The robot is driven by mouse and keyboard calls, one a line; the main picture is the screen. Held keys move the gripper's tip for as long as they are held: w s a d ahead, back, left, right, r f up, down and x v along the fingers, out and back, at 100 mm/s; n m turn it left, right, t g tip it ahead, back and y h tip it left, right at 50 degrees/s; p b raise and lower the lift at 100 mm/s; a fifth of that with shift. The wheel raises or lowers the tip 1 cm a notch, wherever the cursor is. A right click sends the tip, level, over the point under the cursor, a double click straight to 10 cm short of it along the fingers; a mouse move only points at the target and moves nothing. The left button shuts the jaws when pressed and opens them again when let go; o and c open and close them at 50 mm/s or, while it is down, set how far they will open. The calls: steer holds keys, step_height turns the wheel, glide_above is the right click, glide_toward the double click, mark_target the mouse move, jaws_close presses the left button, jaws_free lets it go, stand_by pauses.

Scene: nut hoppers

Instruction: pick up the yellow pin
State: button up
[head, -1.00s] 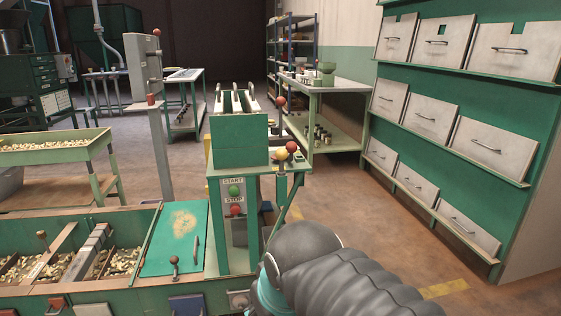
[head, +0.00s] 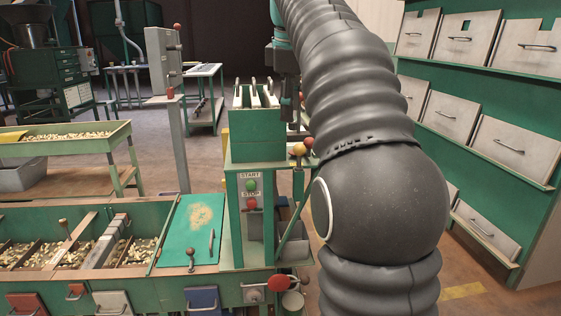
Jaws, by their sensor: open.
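The yellow pin (head: 298,150) stands upright on a small green ledge at the right side of the green START/STOP stand. Its round yellow head shows; its lower part is hard to make out. A pin with an orange-red ball head (head: 309,142) stands right beside it, slightly behind. My gripper (head: 294,124) hangs fingers down just above and behind these heads in the picture, dark and partly hidden by my arm's sleeve. It is open and holds nothing that I can see. The exact gap to the yellow head cannot be told.
The green stand (head: 255,135) with slots rises close left of my gripper. A divided bin (head: 60,213) of pale pieces and a green board (head: 188,240) lie left. A cabinet of grey hopper doors (head: 475,130) stands right. My arm hides the middle right.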

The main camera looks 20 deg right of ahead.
mark_target(299, 144)
steer(key=w+d+r+n, duration=0.1)
steer(key=w+d+n, duration=0.1)
steer(key=w+d, duration=0.1)
steer(key=shift+g, duration=0.3)
steer(key=f+b, duration=0.1)
steer(key=f, duration=0.3)
steer(key=w+d+f+b, duration=0.1)
steer(key=f, duration=0.3)
steer(key=f+b, duration=0.2)
steer(key=f, duration=0.3)
steer(key=shift+w+d+f, duration=0.1)
steer(key=shift+w+d, duration=0.25)
jaws_close()
